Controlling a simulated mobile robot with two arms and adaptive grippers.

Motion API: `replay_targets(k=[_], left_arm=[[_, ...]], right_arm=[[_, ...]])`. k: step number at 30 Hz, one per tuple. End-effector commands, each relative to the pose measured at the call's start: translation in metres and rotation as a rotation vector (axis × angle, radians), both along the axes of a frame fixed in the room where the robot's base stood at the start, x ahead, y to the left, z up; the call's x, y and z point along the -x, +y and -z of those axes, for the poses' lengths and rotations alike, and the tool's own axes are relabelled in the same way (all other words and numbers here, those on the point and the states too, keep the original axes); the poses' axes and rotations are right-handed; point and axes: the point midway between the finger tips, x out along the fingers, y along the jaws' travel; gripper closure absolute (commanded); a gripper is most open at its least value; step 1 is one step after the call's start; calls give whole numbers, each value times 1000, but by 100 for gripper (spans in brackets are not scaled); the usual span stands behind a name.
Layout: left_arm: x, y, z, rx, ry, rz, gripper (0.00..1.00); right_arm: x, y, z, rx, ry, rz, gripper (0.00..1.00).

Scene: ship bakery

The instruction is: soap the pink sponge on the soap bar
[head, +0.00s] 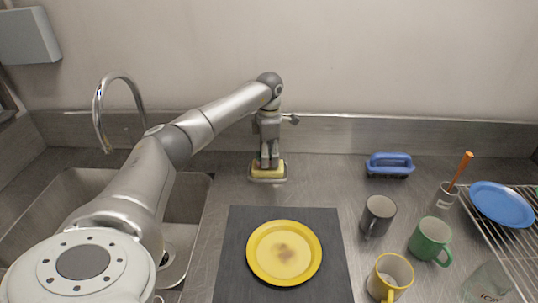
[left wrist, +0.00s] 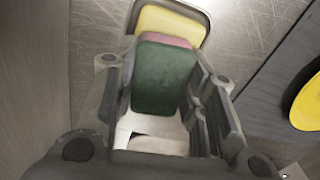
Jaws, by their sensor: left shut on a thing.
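My left gripper (head: 268,162) points down over the yellow soap bar (head: 280,171) beside the back wall. The soap bar sits in a small dish (head: 268,181). In the left wrist view the fingers are shut on the sponge, with its dark green side (left wrist: 162,80) facing the camera and a pink edge (left wrist: 166,40) showing beyond it. The yellow soap bar (left wrist: 170,24) lies just past the pink edge. I cannot tell for sure whether sponge and soap touch. In the head view the fingers mostly hide the sponge. My right gripper is not in view.
A yellow plate (head: 262,267) with a brown stain lies on a dark mat (head: 337,285). A sink (head: 185,215) is at left. A blue brush (head: 390,166), grey mug (head: 377,214), green mug (head: 430,240) and yellow mug (head: 389,277) stand at right. The counter right of the soap is clear.

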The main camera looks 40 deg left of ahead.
Motion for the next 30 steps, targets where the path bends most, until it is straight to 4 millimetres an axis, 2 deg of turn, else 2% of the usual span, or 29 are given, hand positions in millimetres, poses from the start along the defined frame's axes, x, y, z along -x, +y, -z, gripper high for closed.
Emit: replay_targets(k=[30], left_arm=[[0, 0, 9, 0, 0, 0, 80]], right_arm=[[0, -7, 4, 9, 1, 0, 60]])
